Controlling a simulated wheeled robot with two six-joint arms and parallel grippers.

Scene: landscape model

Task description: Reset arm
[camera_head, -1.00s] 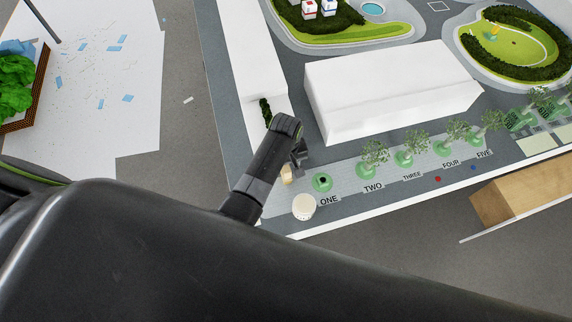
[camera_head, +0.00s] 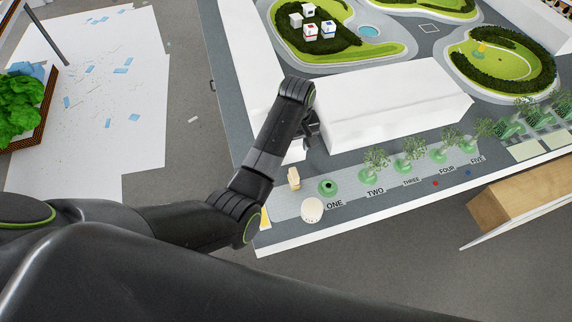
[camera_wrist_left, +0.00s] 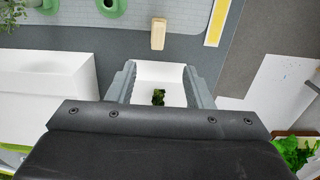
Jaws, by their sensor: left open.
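My left arm comes in from the left in the head view and reaches over the landscape model. My left gripper (camera_head: 312,130) is beside the long white block (camera_head: 390,115), above the near-left part of the model. In the left wrist view the two fingers of my left gripper (camera_wrist_left: 160,85) stand apart with nothing held between them. A white block with a small green plant (camera_wrist_left: 158,97) shows below, through the gap. A small wooden block (camera_wrist_left: 158,33) lies ahead of the fingertips, apart from them; it also shows in the head view (camera_head: 294,179). My right gripper is not in view.
A white cylinder (camera_head: 312,210) and an empty green base (camera_head: 328,187) stand near the label ONE. Several small trees on green bases line the row to the right. White cubes (camera_head: 310,28) stand on the far green island. A planter (camera_head: 25,105) is at far left.

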